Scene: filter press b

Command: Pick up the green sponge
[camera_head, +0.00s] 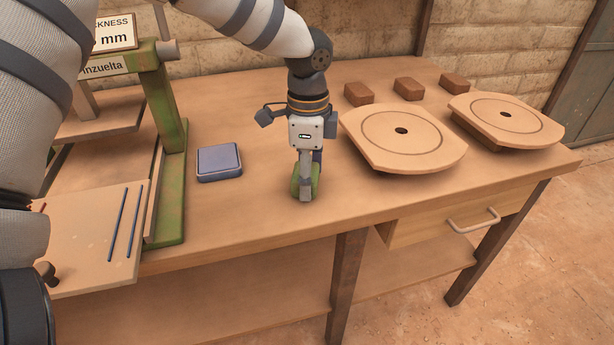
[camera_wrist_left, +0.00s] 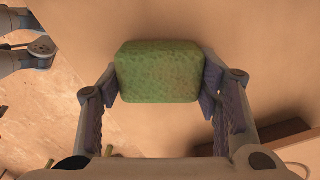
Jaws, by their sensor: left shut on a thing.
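The green sponge (camera_wrist_left: 160,72) is a small rounded block, held between the two fingers of my left gripper (camera_wrist_left: 158,85) in the left wrist view. In the head view the left gripper (camera_head: 306,188) points down at the middle of the wooden table, and the sponge (camera_head: 316,177) shows as green edges around the fingers. The fingers touch both ends of the sponge. I cannot tell whether the sponge rests on the tabletop or is slightly above it. My right gripper is not clearly seen in the head view; grey parts show at the upper left of the wrist view.
A blue-grey square block (camera_head: 219,161) lies left of the gripper. A green press frame (camera_head: 168,150) stands farther left. Two wooden plates with center holes (camera_head: 402,137) (camera_head: 506,118) and several small brown blocks (camera_head: 359,94) are on the right. A drawer (camera_head: 460,216) is at the front.

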